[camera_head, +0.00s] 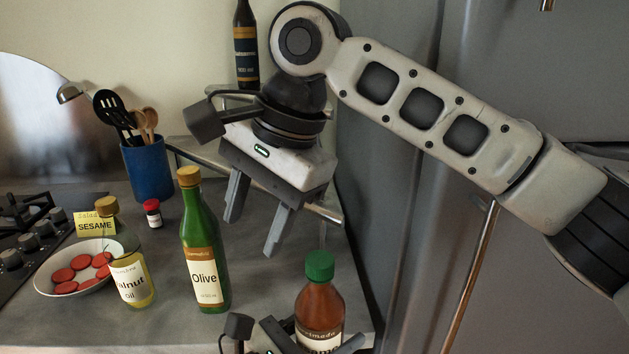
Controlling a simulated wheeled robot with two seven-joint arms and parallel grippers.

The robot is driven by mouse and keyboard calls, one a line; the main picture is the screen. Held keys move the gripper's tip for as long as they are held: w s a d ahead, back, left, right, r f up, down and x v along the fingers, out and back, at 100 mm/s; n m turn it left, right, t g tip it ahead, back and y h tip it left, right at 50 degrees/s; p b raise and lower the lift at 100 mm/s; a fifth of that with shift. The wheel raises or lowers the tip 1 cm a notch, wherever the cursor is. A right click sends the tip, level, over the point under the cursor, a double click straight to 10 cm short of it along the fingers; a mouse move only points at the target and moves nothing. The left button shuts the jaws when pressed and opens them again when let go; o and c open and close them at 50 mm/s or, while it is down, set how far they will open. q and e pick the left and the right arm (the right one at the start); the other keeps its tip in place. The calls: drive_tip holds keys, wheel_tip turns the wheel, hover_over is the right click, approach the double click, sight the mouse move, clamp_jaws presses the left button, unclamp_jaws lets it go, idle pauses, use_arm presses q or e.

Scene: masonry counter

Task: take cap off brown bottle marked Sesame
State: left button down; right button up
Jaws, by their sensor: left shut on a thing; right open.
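The brown bottle (320,303) stands at the counter's front, its green cap (320,265) on its neck. Its label is partly hidden; only part of a word like "Sesame" shows. My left gripper (317,342) is low at the bottom edge of the head view, shut on the brown bottle's lower body. My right gripper (254,232) comes in from the right and hangs above the counter, up and left of the green cap. Its two fingers point down, apart, with nothing between them.
A green Olive bottle (205,255) stands left of the brown bottle. Further left are a walnut oil bottle (130,268), a plate (48,277) of red slices, a yellow SESAME card (96,225) and a small red-capped jar (152,214). A blue utensil cup (149,170) and dark bottle (246,50) stand behind.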

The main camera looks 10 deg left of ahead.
sight(315, 258)
drive_tip(key=d+r+m+h, duration=0.1)
drive_tip(key=d, duration=0.1)
drive_tip(key=d+r+m+h, duration=0.1)
drive_tip(key=d+r+m, duration=0.1)
drive_tip(key=d+r+m+h, duration=0.1)
drive_tip(key=d+m, duration=0.1)
drive_tip(key=shift+s+r+t+h, duration=0.3)
drive_tip(key=shift+r, duration=0.05)
drive_tip(key=shift+d+r, duration=0.15)
drive_tip(key=shift+d, duration=0.15)
drive_tip(key=shift+d+f+m, duration=0.15)
drive_tip(key=shift+f+m, duration=0.1)
drive_tip(key=shift+m, duration=0.05)
wheel_tip(315, 258, down, 7)
drive_tip(key=shift+s+f, duration=0.1)
drive_tip(key=shift+f, duration=0.1)
drive_tip(key=c, duration=1)
